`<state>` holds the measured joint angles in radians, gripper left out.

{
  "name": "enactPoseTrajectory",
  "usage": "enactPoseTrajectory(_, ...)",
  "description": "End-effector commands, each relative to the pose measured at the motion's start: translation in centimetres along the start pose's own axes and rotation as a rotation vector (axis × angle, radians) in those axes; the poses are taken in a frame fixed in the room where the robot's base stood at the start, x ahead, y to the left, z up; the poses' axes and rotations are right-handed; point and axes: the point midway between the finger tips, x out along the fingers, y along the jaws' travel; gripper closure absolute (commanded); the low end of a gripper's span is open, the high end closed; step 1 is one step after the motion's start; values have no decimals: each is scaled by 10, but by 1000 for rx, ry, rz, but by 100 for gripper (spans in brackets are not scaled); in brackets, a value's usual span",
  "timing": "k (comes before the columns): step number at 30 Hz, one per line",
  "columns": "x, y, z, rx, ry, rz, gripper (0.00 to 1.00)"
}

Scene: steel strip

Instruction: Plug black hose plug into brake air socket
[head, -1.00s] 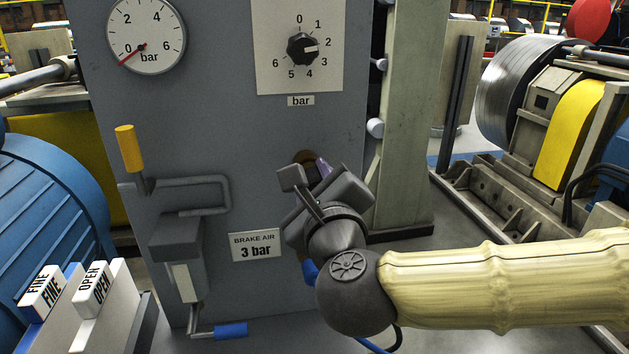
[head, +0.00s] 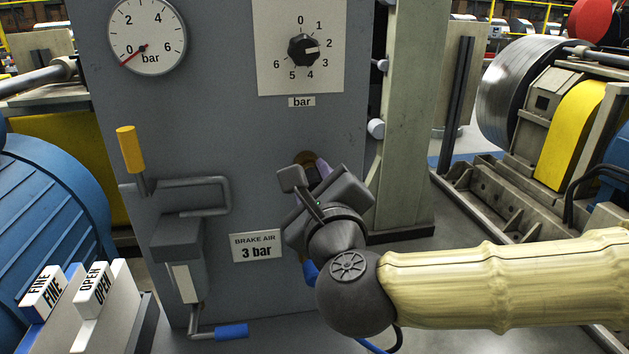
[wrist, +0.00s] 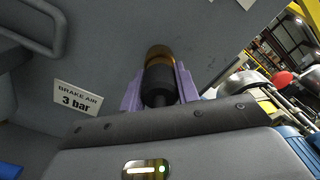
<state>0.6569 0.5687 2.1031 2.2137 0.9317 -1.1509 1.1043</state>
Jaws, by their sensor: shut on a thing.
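The black hose plug (wrist: 158,82) sits between the two purple fingers of my gripper (wrist: 158,88), which is shut on it. The brass brake air socket (wrist: 159,52) is straight ahead of the plug, on the grey panel. The plug's front end meets or overlaps the brass ring in the wrist view; I cannot tell how deep it sits. The plug is hidden there. The "BRAKE AIR 3 bar" label (head: 257,246) is left of my gripper.
The grey panel (head: 230,120) carries a gauge (head: 148,35) reading about 0 and a knob (head: 303,49) set near 2. A yellow-handled lever (head: 130,148) and bent pipe are at left. A beige post (head: 410,120) stands right of the panel.

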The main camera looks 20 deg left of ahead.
Motion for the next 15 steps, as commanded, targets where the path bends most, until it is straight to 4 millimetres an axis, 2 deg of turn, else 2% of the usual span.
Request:
enactPoseTrajectory(14, 4, 0, 0, 0, 0, 0, 96)
enactPoseTrajectory(15, 4, 0, 0, 0, 0, -1, 65)
